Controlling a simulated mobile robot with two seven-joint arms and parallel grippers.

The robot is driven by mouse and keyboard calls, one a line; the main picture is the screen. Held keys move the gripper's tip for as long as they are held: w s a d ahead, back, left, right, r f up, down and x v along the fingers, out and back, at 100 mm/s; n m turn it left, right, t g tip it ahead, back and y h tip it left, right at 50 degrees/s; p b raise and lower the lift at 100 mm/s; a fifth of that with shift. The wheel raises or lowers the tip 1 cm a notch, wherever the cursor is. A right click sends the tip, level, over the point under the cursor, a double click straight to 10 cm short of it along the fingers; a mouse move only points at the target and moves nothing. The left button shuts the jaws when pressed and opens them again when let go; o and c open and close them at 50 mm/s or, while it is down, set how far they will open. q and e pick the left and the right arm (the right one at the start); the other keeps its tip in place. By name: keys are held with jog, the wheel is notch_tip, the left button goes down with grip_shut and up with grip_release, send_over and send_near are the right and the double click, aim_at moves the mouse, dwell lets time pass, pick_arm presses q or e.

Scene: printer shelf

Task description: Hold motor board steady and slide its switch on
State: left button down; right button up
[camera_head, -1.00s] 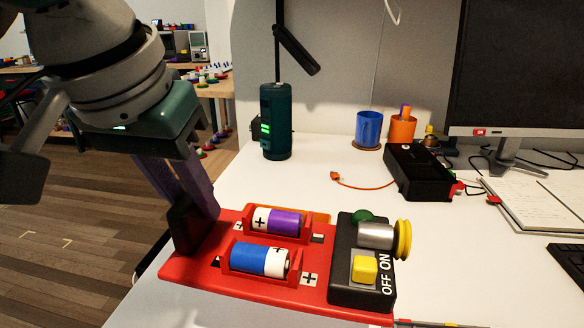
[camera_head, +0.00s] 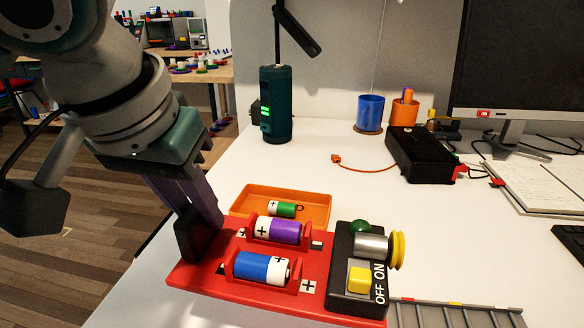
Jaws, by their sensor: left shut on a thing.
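The red motor board (camera_head: 213,285) lies at the front edge of the white desk, with a blue battery (camera_head: 258,268) and a purple battery (camera_head: 277,230) in its holders. Its black block (camera_head: 348,303) at the right end carries a yellow switch (camera_head: 361,281) beside the OFF and ON labels, with the knob nearer the OFF side. A silver motor (camera_head: 371,246) with a yellow wheel sits behind the switch. My left gripper (camera_head: 197,238) is shut on the left end of the board; its fingertips partly hide that end. My right gripper is not in view.
An orange tray (camera_head: 320,212) with a green battery stands just behind the board. A grey rack (camera_head: 455,315) lies at the front right. A black box (camera_head: 418,152), blue cup (camera_head: 370,112), monitor and notebook stand farther back. The middle desk is clear.

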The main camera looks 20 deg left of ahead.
aim_at(203, 238)
pick_arm(q)
jog(key=shift+f+b, duration=0.7)
jog(key=shift+f, duration=1.05)
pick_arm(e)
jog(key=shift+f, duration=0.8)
pick_arm(q)
jog(key=shift+f+p, duration=0.3)
jog(key=shift+f, duration=0.1)
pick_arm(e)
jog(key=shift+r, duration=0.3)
pick_arm(q)
jog(key=shift+r, duration=0.1)
